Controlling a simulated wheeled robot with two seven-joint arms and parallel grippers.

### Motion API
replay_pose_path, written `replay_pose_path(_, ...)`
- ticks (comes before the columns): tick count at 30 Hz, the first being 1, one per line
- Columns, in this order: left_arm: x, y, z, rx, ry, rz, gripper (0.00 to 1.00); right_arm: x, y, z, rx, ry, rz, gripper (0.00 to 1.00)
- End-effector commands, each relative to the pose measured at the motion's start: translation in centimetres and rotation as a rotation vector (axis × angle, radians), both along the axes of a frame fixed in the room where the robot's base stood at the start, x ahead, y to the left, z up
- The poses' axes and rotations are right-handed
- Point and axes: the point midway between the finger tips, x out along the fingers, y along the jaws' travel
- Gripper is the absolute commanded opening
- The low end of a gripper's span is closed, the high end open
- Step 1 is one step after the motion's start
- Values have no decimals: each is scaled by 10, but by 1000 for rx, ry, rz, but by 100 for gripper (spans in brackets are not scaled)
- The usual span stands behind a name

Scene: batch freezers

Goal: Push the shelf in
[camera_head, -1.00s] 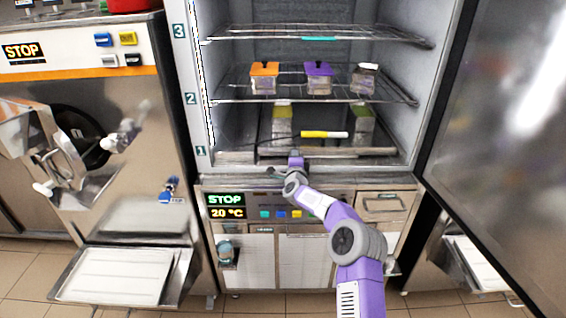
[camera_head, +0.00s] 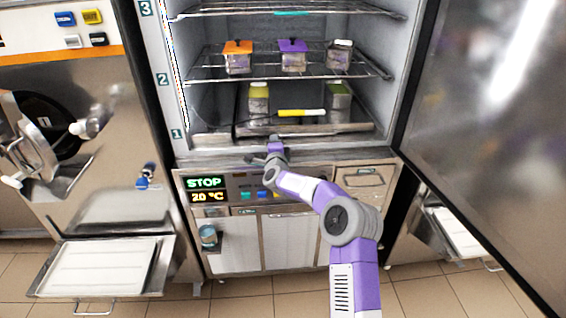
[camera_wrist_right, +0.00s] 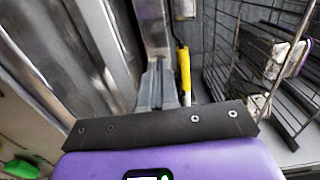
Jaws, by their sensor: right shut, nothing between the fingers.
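The lowest shelf (camera_head: 350,127) is a flat dark tray at level 1 of the open upright cabinet. It carries a yellow-lidded jar (camera_head: 258,100), a green-lidded jar (camera_head: 338,97) and a yellow-handled tool (camera_head: 301,113). My right gripper (camera_head: 274,150) is shut and empty, low at the cabinet's front sill, just before the tray's front edge. I cannot tell if it touches the tray. In the right wrist view, the closed fingers (camera_wrist_right: 160,88) point toward the metal edge, with the yellow handle (camera_wrist_right: 184,68) just beyond. My left gripper is not in view.
The wire shelf (camera_head: 215,74) above holds an orange-lidded jar (camera_head: 238,58), a purple-lidded jar (camera_head: 293,56) and a third jar (camera_head: 339,56). The cabinet door (camera_head: 480,110) stands open at right. A steel machine (camera_head: 90,190) with a low tray (camera_head: 100,272) stands at left.

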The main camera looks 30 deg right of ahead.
Motion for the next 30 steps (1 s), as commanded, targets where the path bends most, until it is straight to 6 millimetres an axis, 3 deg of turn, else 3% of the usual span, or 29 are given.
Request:
replay_pose_path(18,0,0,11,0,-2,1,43,-74,38,-1,1,5,0,0)
replay_pose_path(30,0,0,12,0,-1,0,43,-84,46,-5,0,13,5,0)
